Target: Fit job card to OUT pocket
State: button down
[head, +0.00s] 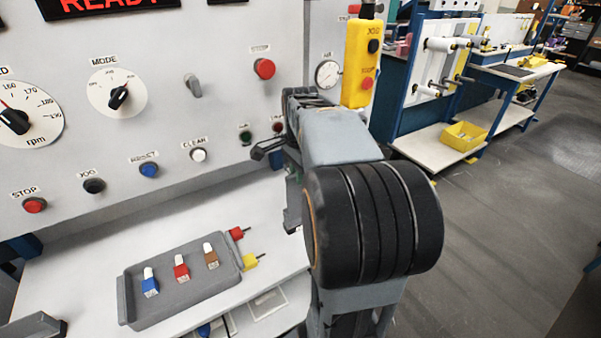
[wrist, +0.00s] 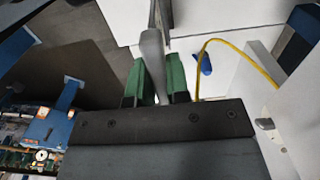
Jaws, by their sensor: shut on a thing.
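My gripper (wrist: 158,85) has green finger pads in the wrist view. They are shut on a grey, rounded piece (wrist: 152,50) with a thin edge-on part above it. It looks like the job card and its grip, but its face does not show. In the head view my gripper (head: 295,172) is mostly hidden behind my wrist, in front of the panel's right part above the shelf. I cannot make out the card there. No pocket marked OUT can be read in either view.
The control panel (head: 215,110) carries knobs and buttons. A grey tray (head: 190,305) with blue, red and brown tabbed pieces lies on the white shelf (head: 90,240). A yellow cable (wrist: 240,50) arches right of my gripper. Floor at right is clear.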

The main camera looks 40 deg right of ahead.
jog(key=shift+f+b, duration=1.45)
jog(key=shift+f, duration=0.7)
jog(key=c, duration=1)
grip_release()
jog(key=shift+r, duration=0.1)
notch_tip(320, 180, up, 14)
jog(key=shift+f+p, duration=0.15)
jog(key=shift+p, duration=1)
